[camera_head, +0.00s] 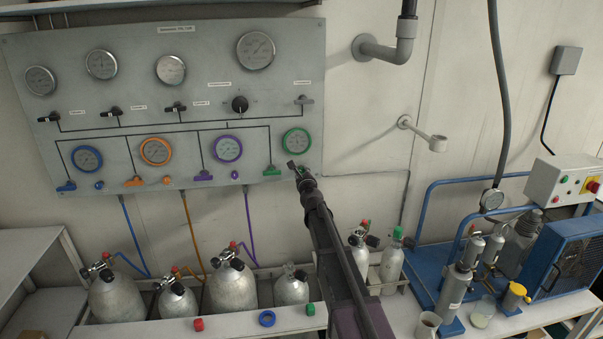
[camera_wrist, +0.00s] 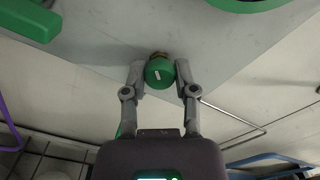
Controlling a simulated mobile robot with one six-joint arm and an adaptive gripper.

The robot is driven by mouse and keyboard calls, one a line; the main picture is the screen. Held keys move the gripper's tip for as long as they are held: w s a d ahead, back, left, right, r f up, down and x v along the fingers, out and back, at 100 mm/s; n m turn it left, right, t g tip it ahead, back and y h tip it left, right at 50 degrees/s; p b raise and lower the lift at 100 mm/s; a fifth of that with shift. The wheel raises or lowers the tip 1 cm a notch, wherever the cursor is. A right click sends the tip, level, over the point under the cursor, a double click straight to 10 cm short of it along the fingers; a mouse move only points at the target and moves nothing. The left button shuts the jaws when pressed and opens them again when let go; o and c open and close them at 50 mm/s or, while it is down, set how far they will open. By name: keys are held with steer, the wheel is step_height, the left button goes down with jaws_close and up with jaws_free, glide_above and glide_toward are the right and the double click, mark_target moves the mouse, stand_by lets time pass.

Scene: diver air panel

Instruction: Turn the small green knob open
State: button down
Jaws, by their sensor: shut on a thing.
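The small green knob (camera_wrist: 159,73) is a round cap with a white mark on its face, on a brass stem at the panel. My gripper (camera_wrist: 160,80) is shut on it, with one finger on each side. In the head view my gripper (camera_head: 297,169) reaches the lower right of the grey panel (camera_head: 205,110), and it hides the small knob there. The green-ringed gauge (camera_head: 296,141) is just above it. A larger green handle (camera_head: 271,170) is to its left, and it also shows in the wrist view (camera_wrist: 30,18).
Blue, orange and purple handles and small knobs line the panel's lower edge to the left. Several grey cylinders (camera_head: 232,287) stand on the bench below. A wall bracket (camera_head: 437,143) and a blue-framed compressor (camera_head: 567,262) are at the right.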

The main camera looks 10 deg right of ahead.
steer(key=n, duration=0.5)
steer(key=shift+w+n, duration=0.1)
steer(key=shift+n, duration=0.2)
steer(key=n, duration=0.6)
steer(key=shift+r, duration=0.1)
steer(key=n, duration=0.5)
steer(key=shift+n, duration=0.4)
steer(key=n, duration=0.5)
steer(key=shift+r, duration=0.1)
steer(key=shift+n, duration=0.3)
steer(key=shift+c, duration=2)
jaws_free()
